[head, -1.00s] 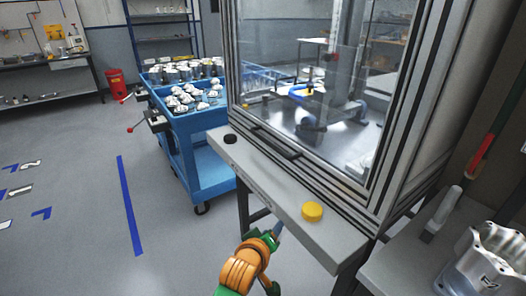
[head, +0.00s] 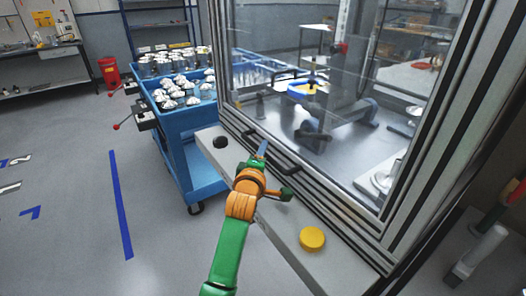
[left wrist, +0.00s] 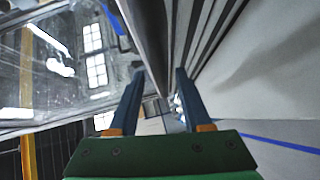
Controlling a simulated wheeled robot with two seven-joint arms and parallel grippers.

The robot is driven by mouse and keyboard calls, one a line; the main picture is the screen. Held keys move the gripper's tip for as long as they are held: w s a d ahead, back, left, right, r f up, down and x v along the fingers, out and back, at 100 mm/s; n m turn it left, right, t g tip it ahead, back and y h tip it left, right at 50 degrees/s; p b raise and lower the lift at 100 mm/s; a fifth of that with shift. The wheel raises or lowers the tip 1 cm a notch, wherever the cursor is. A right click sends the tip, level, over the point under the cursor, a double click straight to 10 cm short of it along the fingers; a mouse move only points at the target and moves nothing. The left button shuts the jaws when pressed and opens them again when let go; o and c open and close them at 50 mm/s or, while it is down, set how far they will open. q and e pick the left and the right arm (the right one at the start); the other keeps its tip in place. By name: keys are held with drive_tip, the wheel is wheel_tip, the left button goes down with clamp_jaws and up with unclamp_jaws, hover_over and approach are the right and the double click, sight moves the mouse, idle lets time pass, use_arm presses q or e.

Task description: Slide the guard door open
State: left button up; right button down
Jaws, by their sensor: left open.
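The guard door (head: 310,110) is a clear pane in a metal frame at the right of the head view, with a dark bar handle (head: 284,158) low on its front. The pane also shows in the left wrist view (left wrist: 65,65). My left gripper (head: 263,148) is beside the handle, and the arm hides part of that area. In the left wrist view its two blue fingers (left wrist: 158,80) are apart, with a dark edge running between and beyond them. I cannot tell whether they touch the handle. My right gripper is not in view.
A grey ledge (head: 275,222) runs below the door, with a black button (head: 220,142) and a yellow button (head: 312,238). A blue cart (head: 181,135) with metal parts stands left of it. Through the pane I see a machine arm (head: 330,115). The left floor is open.

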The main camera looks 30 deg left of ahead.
use_arm(q)
drive_tip(key=shift+x, duration=0.85)
drive_tip(key=shift+s, duration=0.15)
drive_tip(key=shift+c, duration=0.9)
clamp_jaws()
